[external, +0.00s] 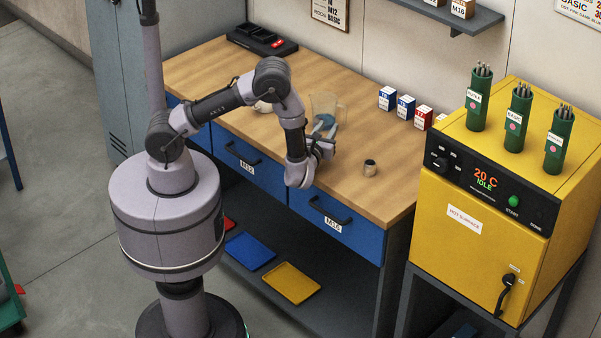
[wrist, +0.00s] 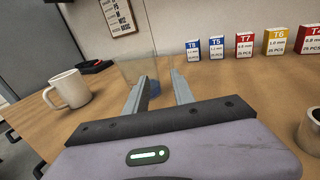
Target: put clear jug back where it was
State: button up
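The clear jug (external: 322,101) stands upright on the wooden bench top, with something blue low inside or behind its wall. It also shows straight ahead in the wrist view (wrist: 133,70), faint and partly hidden by my fingers. My gripper (external: 326,124) is low over the bench at the jug's near side. In the wrist view my gripper's two fingers (wrist: 159,76) are apart, with the blue patch visible between them. I cannot tell whether the fingertips touch the jug.
A white mug (wrist: 70,88) stands to the left. A small metal cup (external: 370,168) stands near the bench's front right. Several small labelled boxes (external: 406,106) line the back right. A black tray (external: 262,40) lies at the far left. A yellow oven (external: 470,214) stands right of the bench.

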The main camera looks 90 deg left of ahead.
jog(key=s+d+r+n+g+h, duration=0.1)
jog(key=s+r+n+g+h, duration=0.45)
jog(key=s+r+n, duration=0.75)
jog(key=s+d+r+n+t+h, duration=0.2)
jog(key=s+d+h, duration=0.2)
jog(key=d, duration=0.5)
jog(key=s+d+r+n+t+h, duration=0.2)
jog(key=s+d+h, duration=0.3)
jog(key=d, duration=0.4)
jog(key=shift+s+d+n+t, duration=0.25)
jog(key=shift+d+n+t, duration=0.1)
jog(key=shift+t, duration=0.3)
jog(key=shift+r, duration=0.1)
